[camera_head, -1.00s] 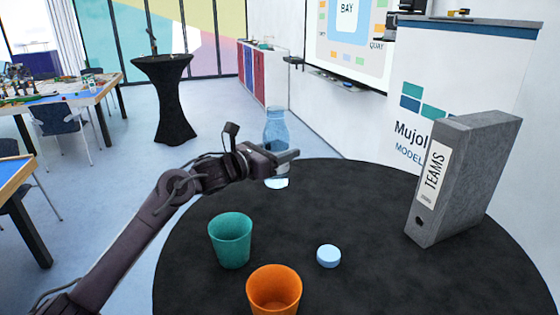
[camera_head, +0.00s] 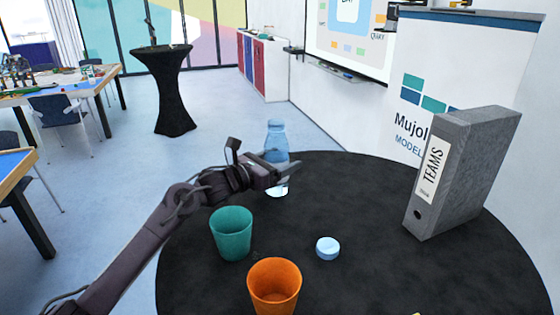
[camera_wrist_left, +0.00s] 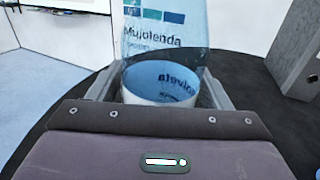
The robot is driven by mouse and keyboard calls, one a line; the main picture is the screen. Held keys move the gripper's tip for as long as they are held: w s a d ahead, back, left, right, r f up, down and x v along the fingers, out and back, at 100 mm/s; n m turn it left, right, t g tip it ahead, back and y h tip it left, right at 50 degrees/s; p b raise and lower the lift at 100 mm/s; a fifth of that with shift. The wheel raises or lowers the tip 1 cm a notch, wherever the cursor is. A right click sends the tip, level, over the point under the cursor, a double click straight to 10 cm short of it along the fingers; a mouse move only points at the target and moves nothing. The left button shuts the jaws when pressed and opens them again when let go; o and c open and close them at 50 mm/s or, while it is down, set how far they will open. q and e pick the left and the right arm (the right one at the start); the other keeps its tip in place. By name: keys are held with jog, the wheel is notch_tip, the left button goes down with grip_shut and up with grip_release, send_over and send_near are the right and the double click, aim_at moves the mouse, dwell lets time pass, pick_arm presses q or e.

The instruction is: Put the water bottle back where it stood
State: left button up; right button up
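The water bottle (camera_head: 276,133) is clear blue and upright at the far left edge of the round black table (camera_head: 380,215). My left gripper (camera_head: 283,168) is shut around its lower part, and the fingers hide some of it. In the left wrist view the bottle (camera_wrist_left: 162,62) stands between the two fingers, with a whitish band low on it. I cannot tell whether its base touches the tabletop. My right gripper is not in view.
A teal cup (camera_head: 232,234), an orange cup (camera_head: 274,285) and a light-blue round cap (camera_head: 327,248) are on the near table. A grey TEAMS binder (camera_head: 462,175) stands at the right. Bare tabletop lies between the bottle and binder.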

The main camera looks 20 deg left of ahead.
pick_arm(q)
jog(key=shift+o, duration=0.3)
jog(key=shift+r, duration=0.15)
jog(key=shift+r+p, duration=0.1)
jog(key=shift+p, duration=0.2)
jog(key=b+v, duration=0.1)
jog(key=v, duration=0.2)
jog(key=b+v, duration=0.2)
jog(key=v, duration=0.2)
jog(key=b+v, duration=0.2)
jog(key=v, duration=0.2)
jog(key=shift+a+f, duration=0.1)
jog(key=shift+f, duration=0.2)
jog(key=shift+s+a+r+b, duration=0.2)
jog(key=shift+s+b, duration=0.15)
jog(key=shift+s, duration=0.1)
